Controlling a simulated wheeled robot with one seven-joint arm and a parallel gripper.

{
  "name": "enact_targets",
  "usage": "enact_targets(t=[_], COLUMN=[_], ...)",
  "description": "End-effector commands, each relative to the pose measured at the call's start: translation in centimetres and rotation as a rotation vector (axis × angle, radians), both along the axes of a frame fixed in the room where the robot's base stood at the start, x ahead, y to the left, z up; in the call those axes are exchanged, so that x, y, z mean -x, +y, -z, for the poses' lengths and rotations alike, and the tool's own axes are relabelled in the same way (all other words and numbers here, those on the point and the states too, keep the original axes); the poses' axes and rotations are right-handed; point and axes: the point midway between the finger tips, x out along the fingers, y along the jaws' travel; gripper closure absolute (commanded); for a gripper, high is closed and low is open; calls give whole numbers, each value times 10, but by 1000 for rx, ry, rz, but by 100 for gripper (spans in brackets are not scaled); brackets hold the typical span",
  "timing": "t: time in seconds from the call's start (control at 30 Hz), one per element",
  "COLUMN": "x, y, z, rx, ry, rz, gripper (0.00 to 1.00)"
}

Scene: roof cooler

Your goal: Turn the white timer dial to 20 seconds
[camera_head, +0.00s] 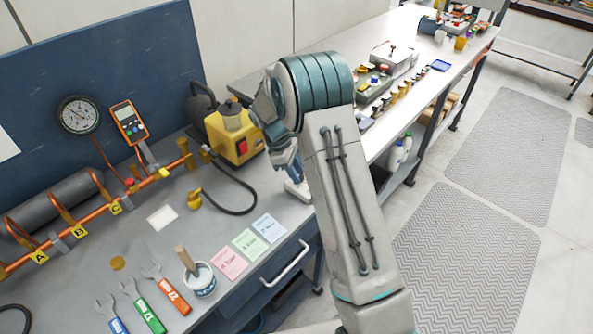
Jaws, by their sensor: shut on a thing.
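My arm reaches over the bench's right end, and my gripper (292,170) shows only in part beside the forearm, pointing down. It is shut at a small white timer (298,190) on the bench top near the right edge. The timer's dial is mostly hidden by my gripper and arm, and its marks and setting cannot be read.
A yellow pump (234,130) with a black hose stands just left of my gripper. Pink, green and blue cards (248,243) lie at the front edge. A copper pipe (75,227) with valves runs along the left. A second bench (440,75) stands behind.

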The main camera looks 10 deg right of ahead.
Motion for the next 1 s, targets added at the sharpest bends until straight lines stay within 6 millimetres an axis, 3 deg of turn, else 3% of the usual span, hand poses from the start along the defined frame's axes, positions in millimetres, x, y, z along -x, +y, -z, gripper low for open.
enact_targets(t=[1.0], x=[-8], y=[-7], z=[-3], rx=[-4], ry=[-11], rz=[900], gripper=[96])
